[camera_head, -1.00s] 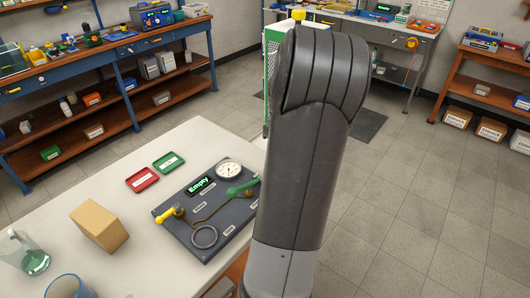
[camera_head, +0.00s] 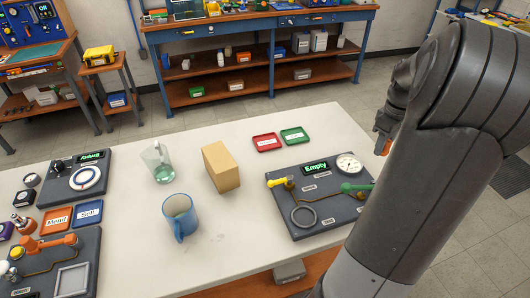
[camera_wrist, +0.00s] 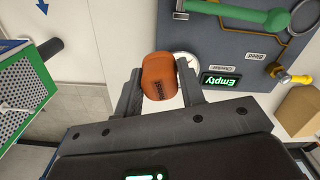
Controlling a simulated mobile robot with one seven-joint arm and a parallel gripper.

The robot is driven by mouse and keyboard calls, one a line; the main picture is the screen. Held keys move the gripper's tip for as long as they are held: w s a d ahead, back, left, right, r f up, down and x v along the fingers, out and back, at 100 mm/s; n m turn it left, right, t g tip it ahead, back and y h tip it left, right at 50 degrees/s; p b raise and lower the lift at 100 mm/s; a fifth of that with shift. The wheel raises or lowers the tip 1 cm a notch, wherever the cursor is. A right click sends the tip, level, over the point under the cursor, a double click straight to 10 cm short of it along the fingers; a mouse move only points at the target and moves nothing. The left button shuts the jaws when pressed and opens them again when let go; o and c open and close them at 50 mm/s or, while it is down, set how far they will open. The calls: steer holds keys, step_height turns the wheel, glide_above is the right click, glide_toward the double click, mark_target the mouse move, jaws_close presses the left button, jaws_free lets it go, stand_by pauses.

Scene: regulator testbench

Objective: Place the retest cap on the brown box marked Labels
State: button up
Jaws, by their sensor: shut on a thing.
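My gripper (camera_wrist: 159,84) is shut on an orange-brown cap (camera_wrist: 158,70), which sits between the two fingers in the wrist view. The small print on it is not readable. In the head view the cap (camera_head: 383,144) shows as an orange patch at the right, by the table's far right corner, partly hidden by my arm. A plain brown box (camera_head: 221,168) stands upright on the white table, well left of my gripper. No marking shows on its visible faces. The box also shows at the right edge of the wrist view (camera_wrist: 299,110).
A grey panel (camera_head: 330,222) reading "Empty", with a gauge and yellow and green handles, lies right of the box. Red (camera_head: 266,142) and green (camera_head: 295,135) trays lie behind it. A glass beaker (camera_head: 158,164) and blue mug (camera_head: 180,218) stand left of the box.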

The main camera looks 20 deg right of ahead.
steer(key=w+a+r+n, duration=0.2)
steer(key=w+a+n, duration=0.25)
steer(key=a, duration=0.65)
steer(key=w+a+r+n, duration=0.3)
steer(key=w+a+n, duration=0.15)
steer(key=a, duration=0.65)
steer(key=w+a+r+n, duration=0.2)
steer(key=w+a+n, duration=0.25)
steer(key=a, duration=0.65)
glide_above(219, 156)
steer(key=shift+n, duration=0.35)
step_height(219, 156, down, 7)
steer(key=shift+a+r, duration=0.1)
steer(key=shift+f, duration=2)
steer(key=shift+f, duration=0.1)
steer(key=o, duration=1)
